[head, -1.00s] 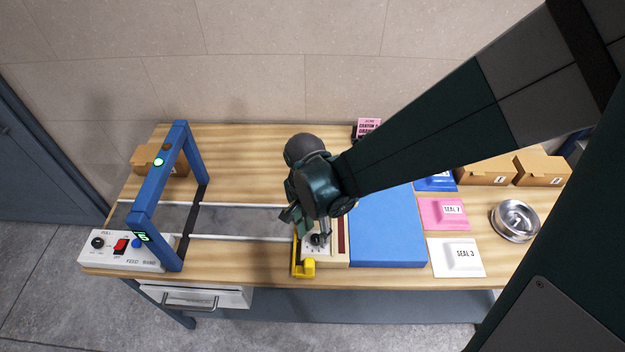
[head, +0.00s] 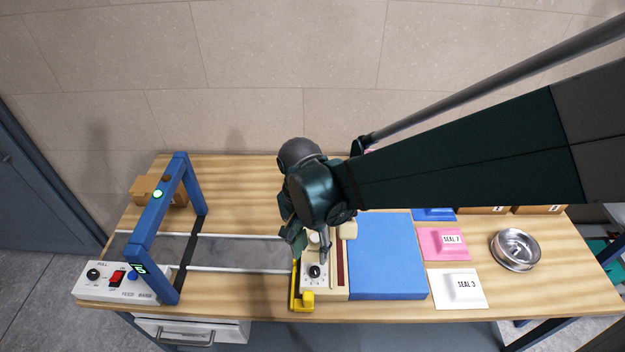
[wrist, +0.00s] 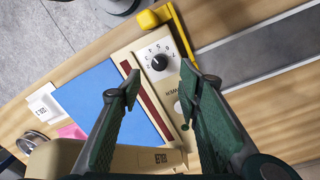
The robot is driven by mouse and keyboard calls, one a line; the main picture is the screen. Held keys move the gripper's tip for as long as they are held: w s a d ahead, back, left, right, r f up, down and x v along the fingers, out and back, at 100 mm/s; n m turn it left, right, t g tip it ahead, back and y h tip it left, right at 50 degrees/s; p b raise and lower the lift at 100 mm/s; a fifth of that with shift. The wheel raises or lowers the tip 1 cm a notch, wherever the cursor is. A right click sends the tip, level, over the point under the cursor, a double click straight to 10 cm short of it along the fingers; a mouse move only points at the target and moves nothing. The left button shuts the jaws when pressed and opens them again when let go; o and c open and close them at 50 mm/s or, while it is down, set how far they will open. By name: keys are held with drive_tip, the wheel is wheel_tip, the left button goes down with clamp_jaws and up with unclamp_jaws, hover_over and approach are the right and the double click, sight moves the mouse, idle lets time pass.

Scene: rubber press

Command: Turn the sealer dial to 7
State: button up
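The sealer (head: 340,290) is a cream unit with a dark red strip and a yellow lever at its left front corner. Its black dial (head: 315,271) sits on a white panel near the front. In the wrist view the dial (wrist: 159,62) is ringed by small numbers. Its pointer is too small to read surely. My gripper (head: 308,243) is above the sealer, behind the dial. In the wrist view my gripper (wrist: 160,82) has its fingers apart with nothing between them, and the dial shows just beyond the fingertips, not touched.
A blue slab (head: 388,280) lies right of the sealer. A pink SEAL 7 packet (head: 444,253), a white SEAL 3 packet (head: 460,302) and a metal bowl (head: 515,250) are farther right. A blue frame (head: 155,215) with a control box (head: 100,292) stands over the conveyor (head: 240,255) at left.

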drive_tip(key=n, duration=0.4)
drive_tip(key=shift+r, duration=0.2)
drive_tip(key=shift+w+a+r+n+b, duration=0.1)
drive_tip(key=shift+r+n+b, duration=0.35)
drive_tip(key=shift+n, duration=4.5)
drive_tip(key=shift+r+n+b, duration=0.3)
drive_tip(key=shift+r+n, duration=0.4)
drive_tip(key=shift+n, duration=4.2)
drive_tip(key=shift+w+a+r+n+b, duration=0.1)
drive_tip(key=shift+r+n+b, duration=0.35)
drive_tip(key=shift+n, duration=4.5)
drive_tip(key=shift+r, duration=0.15)
